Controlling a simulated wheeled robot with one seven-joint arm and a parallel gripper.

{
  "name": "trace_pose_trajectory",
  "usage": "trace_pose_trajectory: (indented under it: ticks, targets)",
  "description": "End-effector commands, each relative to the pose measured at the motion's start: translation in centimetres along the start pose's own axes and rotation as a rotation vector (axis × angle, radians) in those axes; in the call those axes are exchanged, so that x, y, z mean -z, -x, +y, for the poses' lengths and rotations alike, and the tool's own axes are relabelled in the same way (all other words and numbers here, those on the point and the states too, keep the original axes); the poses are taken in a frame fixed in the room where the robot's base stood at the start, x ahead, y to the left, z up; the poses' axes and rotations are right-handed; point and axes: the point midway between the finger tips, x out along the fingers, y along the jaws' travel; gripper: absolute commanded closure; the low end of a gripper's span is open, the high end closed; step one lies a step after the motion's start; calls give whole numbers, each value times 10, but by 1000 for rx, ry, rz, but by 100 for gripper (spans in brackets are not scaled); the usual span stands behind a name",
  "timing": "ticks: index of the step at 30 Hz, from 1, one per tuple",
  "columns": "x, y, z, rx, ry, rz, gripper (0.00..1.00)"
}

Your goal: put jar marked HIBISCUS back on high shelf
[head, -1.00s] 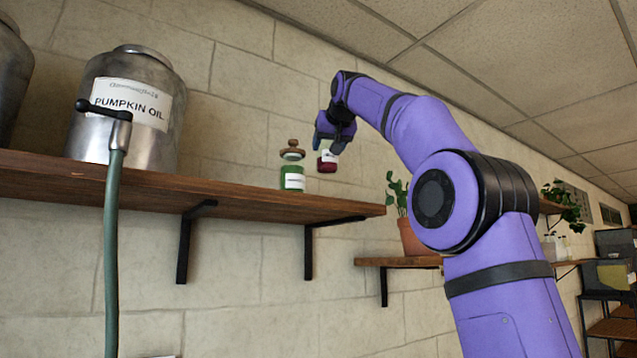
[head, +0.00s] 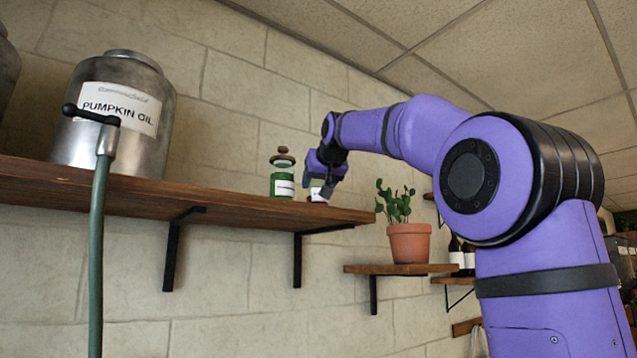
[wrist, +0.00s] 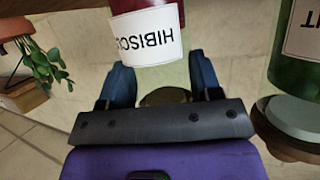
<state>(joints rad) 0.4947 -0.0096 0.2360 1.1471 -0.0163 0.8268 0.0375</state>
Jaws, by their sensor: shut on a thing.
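The jar marked HIBISCUS shows in the wrist view (wrist: 146,38) with deep red contents and a white label, upside down in that picture. My gripper (wrist: 160,88) is shut on its lid (wrist: 165,97), one blue finger on each side. In the head view my gripper (head: 322,180) holds the jar (head: 318,194) at the right part of the high shelf (head: 225,202), just right of a green jar (head: 283,182). The jar is low at the shelf top; I cannot tell whether its base touches. My fingers partly cover it.
The green jar also shows close by in the wrist view (wrist: 300,72). A large PUMPKIN OIL can (head: 118,120) stands farther left, with a hose and tap (head: 100,200) before it. A potted plant (head: 409,242) stands on a lower shelf (head: 400,269) to the right.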

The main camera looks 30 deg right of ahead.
Motion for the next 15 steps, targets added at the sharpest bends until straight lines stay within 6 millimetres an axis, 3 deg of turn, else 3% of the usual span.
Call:
trace_pose_trajectory:
  ticks: [10,11,14,15]
  targets:
    - [-2,0,0,0,1,2,75]
    - [-2,-1,0,0,1,1,39]
    - [-2,-1,0,0,1,1,16]
    - [-2,-1,0,0,1,1,16]
